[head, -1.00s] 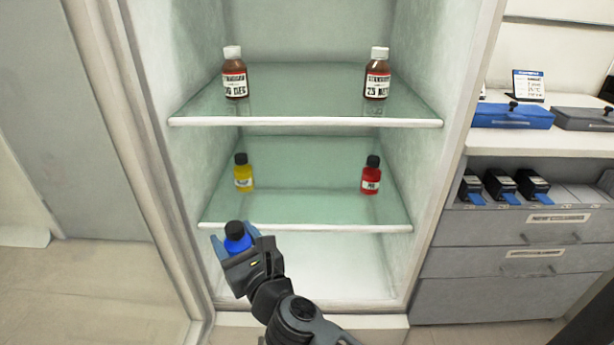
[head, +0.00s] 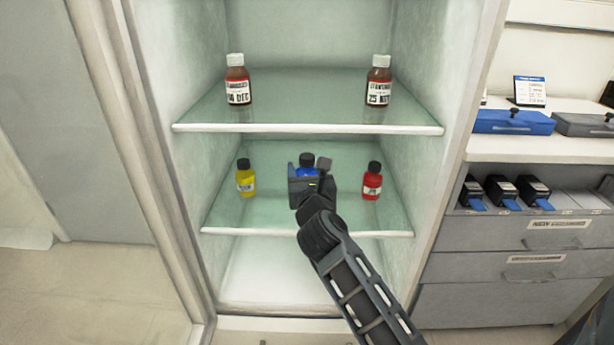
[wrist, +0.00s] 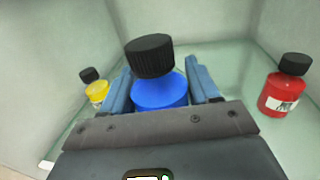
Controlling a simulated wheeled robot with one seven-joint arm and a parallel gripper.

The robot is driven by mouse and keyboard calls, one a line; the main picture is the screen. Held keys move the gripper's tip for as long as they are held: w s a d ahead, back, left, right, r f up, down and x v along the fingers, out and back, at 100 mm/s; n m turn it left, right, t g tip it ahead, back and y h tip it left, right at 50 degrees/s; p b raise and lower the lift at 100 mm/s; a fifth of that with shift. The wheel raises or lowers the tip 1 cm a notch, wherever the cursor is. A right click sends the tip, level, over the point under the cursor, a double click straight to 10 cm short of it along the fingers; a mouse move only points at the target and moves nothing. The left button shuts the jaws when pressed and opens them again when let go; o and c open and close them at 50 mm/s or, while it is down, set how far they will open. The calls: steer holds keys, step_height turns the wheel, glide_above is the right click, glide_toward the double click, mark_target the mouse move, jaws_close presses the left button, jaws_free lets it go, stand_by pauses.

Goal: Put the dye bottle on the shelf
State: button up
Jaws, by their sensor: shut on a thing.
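The blue dye bottle (head: 307,170) with a black cap is held in my gripper (head: 305,172), between yellow and red bottles at the middle shelf. In the wrist view the blue bottle (wrist: 158,92) stands between the two blue finger pads of my gripper (wrist: 160,95), which is shut on it. Its lower part is hidden by the gripper. The middle glass shelf (head: 240,215) lies beneath it. I cannot tell whether the bottle's base touches the glass.
A yellow bottle (head: 246,180) stands left and a red bottle (head: 372,182) right on the same shelf. The upper shelf (head: 300,128) hangs above my gripper, bearing two brown bottles (head: 237,85) (head: 378,85). Cabinet walls close both sides.

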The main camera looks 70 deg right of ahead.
steer(key=s+d+x, duration=0.1)
steer(key=x, duration=0.7)
steer(key=f+b, duration=0.1)
steer(key=f, duration=0.1)
steer(key=f+b, duration=0.3)
steer(key=f, duration=0.2)
steer(key=shift+s+a, duration=0.2)
steer(key=shift+a, duration=0.15)
steer(key=shift+w+d+f+b, duration=0.1)
steer(key=shift+d+b, duration=0.05)
steer(key=shift+b, duration=0.15)
steer(key=o, duration=1.2)
steer(key=shift+c, duration=0.2)
